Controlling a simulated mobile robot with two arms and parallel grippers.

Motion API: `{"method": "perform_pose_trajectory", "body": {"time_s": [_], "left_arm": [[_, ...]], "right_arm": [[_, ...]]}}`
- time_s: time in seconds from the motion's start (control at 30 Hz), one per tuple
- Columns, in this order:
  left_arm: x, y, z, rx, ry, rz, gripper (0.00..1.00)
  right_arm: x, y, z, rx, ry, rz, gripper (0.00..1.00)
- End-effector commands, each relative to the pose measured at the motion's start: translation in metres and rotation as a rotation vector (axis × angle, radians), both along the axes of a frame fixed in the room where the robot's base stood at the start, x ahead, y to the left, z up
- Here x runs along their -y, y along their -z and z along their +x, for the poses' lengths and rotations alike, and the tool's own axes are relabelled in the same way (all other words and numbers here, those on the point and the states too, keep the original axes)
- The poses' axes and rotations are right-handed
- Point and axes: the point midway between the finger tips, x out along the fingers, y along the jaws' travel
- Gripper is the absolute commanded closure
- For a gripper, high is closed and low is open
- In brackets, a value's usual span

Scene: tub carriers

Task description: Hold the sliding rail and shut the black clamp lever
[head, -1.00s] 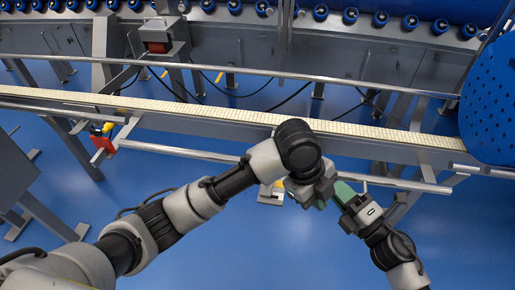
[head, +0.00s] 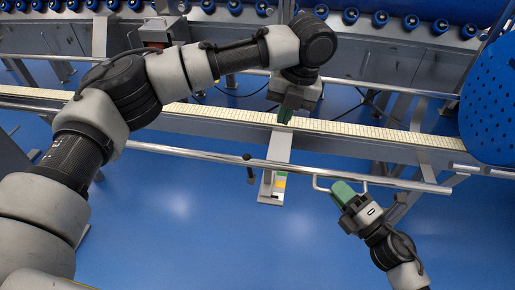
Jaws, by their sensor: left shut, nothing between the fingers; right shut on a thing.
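The sliding rail (head: 215,156) is a long silver bar along the near side of the conveyor, with a pale U-shaped handle (head: 316,184). My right gripper (head: 342,188), with green fingers, is shut on this handle. A small black lever (head: 248,158) with a round knob shows at the rail, left of a grey bracket (head: 278,150); its tip hangs just below the rail. My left gripper (head: 285,116) is shut and empty over the conveyor belt, behind and right of the lever and apart from it.
The pale conveyor belt (head: 360,130) crosses the view, with a far silver rail (head: 390,88) behind it. A blue perforated tub (head: 490,100) stands at the right. A small plate with yellow and green marks (head: 272,190) sits below the bracket. Blue floor is open in front.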

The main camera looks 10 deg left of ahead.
Motion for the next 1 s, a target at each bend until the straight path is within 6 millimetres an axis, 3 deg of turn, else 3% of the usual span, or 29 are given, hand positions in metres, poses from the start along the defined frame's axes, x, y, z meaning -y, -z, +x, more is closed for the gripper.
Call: {"method": "perform_pose_trajectory", "body": {"time_s": [0.37, 0.57, 0.83, 1.0], "left_arm": [[-0.001, 0.007, 0.000, 0.000, -0.001, -0.001, 1.00], [-0.008, 0.039, -0.002, 0.000, -0.003, 0.002, 1.00], [-0.019, 0.096, -0.004, -0.002, -0.002, 0.001, 1.00], [-0.042, 0.109, -0.006, 0.001, -0.005, 0.000, 1.00]], "right_arm": [[0.000, 0.001, 0.000, -0.001, 0.000, -0.001, 1.00], [0.000, 0.001, 0.000, -0.001, 0.000, -0.001, 1.00], [0.000, 0.001, 0.000, -0.003, 0.000, -0.001, 1.00], [0.000, 0.001, 0.000, -0.003, 0.000, -0.001, 1.00]]}}
